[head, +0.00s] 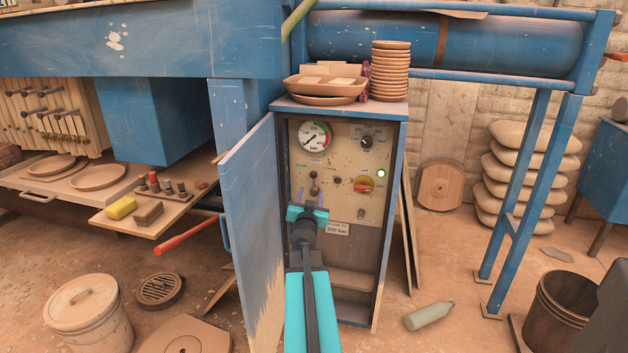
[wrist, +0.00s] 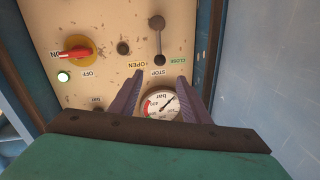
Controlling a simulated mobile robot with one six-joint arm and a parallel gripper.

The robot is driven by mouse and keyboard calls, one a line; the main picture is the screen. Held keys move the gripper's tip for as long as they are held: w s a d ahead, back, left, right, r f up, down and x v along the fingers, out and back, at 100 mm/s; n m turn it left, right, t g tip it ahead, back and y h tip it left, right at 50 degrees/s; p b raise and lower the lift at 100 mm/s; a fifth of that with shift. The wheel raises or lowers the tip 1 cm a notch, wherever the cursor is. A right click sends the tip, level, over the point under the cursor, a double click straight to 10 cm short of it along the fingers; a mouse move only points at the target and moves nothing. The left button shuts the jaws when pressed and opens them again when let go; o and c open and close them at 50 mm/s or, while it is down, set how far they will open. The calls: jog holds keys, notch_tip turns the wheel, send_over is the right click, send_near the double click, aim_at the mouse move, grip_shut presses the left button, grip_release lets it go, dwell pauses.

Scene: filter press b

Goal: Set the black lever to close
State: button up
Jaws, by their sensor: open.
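The black lever (wrist: 158,40) is on the beige control panel inside the open blue cabinet. In the wrist view, which shows the panel upside down, it runs nearly straight up and down. Its larger round end is at the top, and its smaller end is near the STOP label (wrist: 158,72), between the OPEN label (wrist: 140,65) and the green CLOSE label (wrist: 183,61). The lever also shows in the head view (head: 314,183). My gripper (head: 311,197) is open and empty in front of the panel; in the wrist view its fingers (wrist: 160,80) frame the gauge, with the lever beyond their tips.
A pressure gauge (head: 314,136), a red rotary switch (head: 364,184) and a lit lamp (head: 381,173) share the panel. The open blue door (head: 250,225) stands close on the left. Bowls and stacked plates (head: 390,72) sit on the cabinet.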

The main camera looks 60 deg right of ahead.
aim_at(313, 177)
jog(key=shift+b+x, duration=0.5)
jog(key=shift+x, duration=5.85)
grip_shut()
